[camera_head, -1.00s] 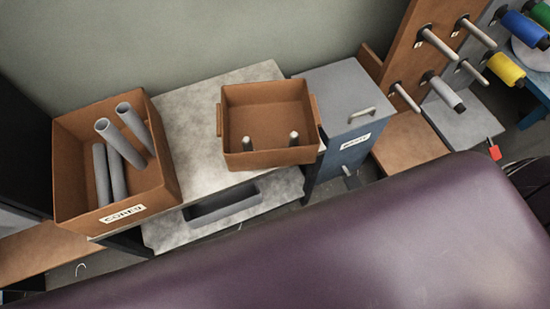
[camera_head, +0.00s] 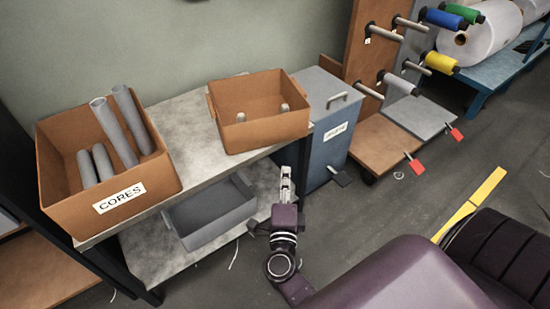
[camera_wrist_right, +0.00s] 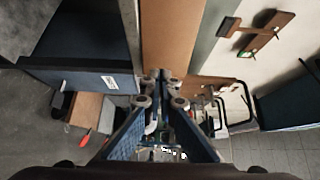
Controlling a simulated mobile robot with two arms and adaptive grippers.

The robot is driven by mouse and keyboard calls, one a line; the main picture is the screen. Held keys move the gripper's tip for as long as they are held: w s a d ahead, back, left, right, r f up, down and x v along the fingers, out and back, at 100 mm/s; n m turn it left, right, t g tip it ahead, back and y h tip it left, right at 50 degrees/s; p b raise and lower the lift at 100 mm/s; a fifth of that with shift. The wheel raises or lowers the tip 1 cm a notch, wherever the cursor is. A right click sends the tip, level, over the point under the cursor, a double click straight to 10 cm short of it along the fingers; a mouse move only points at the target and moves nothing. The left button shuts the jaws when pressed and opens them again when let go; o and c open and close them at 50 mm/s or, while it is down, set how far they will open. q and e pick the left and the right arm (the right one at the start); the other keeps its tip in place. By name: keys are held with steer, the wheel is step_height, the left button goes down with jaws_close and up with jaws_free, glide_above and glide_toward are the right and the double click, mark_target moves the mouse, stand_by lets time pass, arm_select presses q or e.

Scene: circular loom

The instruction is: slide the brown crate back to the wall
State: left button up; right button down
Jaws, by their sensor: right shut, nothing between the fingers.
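A smaller brown crate (camera_head: 268,135) with side handles stands on the light grey worktop (camera_head: 188,125), its front wall near the front edge. Two short pale-tipped rods (camera_head: 241,117) stand up inside it. A larger brown crate (camera_head: 62,190) labelled CORES stands at the worktop's left end and holds several grey tubes (camera_head: 115,130). My right gripper (camera_head: 286,176) is shut and empty, in front of and below the smaller crate's right part, apart from it in the picture. In the right wrist view its fingers (camera_wrist_right: 160,88) are closed together. My left gripper is not in view.
A grey-blue bin (camera_head: 325,145) with a handled lid and foot pedal stands right of the worktop. A grey tray (camera_head: 212,217) sits on the lower shelf. A brown peg rack (camera_head: 372,50) stands further right.

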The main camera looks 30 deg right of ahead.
glide_toward(279, 134)
steer(key=x, duration=0.3)
steer(key=d+x, duration=0.1)
steer(key=x, duration=0.1)
steer(key=shift+s+f+b, duration=0.1)
steer(key=shift+s+b, duration=0.05)
steer(key=shift+b, duration=0.25)
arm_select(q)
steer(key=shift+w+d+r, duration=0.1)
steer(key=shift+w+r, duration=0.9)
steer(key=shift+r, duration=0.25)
arm_select(e)
steer(key=shift+w+a, duration=0.1)
steer(key=shift+w, duration=0.6)
